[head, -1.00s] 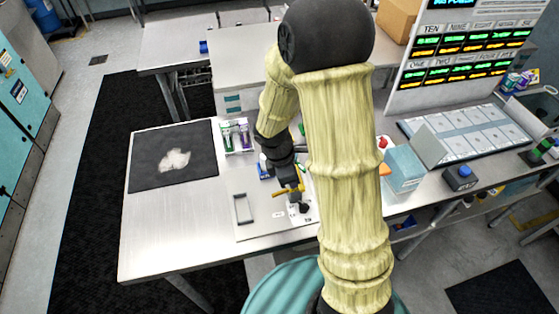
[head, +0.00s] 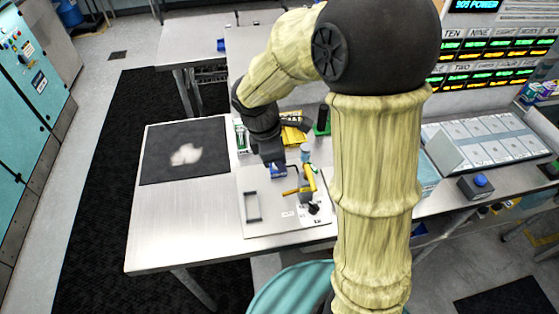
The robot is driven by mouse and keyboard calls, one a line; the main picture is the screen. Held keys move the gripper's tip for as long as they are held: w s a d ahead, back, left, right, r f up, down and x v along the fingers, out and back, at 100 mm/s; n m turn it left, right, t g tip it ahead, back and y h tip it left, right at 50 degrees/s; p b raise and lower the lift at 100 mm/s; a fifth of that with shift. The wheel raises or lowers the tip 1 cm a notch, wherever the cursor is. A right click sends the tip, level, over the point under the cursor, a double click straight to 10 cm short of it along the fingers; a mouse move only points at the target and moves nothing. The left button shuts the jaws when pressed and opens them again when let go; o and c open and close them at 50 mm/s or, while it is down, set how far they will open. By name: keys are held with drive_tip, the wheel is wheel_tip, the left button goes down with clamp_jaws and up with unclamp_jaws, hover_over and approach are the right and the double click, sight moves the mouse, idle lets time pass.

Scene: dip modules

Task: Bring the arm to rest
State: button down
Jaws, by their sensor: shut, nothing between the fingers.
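My arm stands up in front of the bench in the head view, its upper links bent over toward the bench's back. My gripper (head: 277,170) points down above the rear of a pale work plate (head: 268,228) on the steel table (head: 160,240). It is small and dark in this view, with blue at its end. It appears shut and empty. A yellow-handled device (head: 308,184) stands on the plate just right of it.
A dark mat (head: 160,175) with a whitish lump (head: 186,154) lies on the table's left. Yellow (head: 293,133) and green (head: 322,120) items stand behind the gripper. A black box with a blue button (head: 481,185) is at right. The front left tabletop is clear.

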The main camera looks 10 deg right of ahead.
drive_tip(key=shift+w, duration=0.1)
idle(0.3)
drive_tip(key=s+d+f+m+t+y, duration=0.1)
drive_tip(key=s+d+m, duration=0.4)
drive_tip(key=m, duration=1.2)
drive_tip(key=shift+s+d+t+y, duration=0.15)
drive_tip(key=shift+s+t+y, duration=0.75)
drive_tip(key=shift+s, duration=0.3)
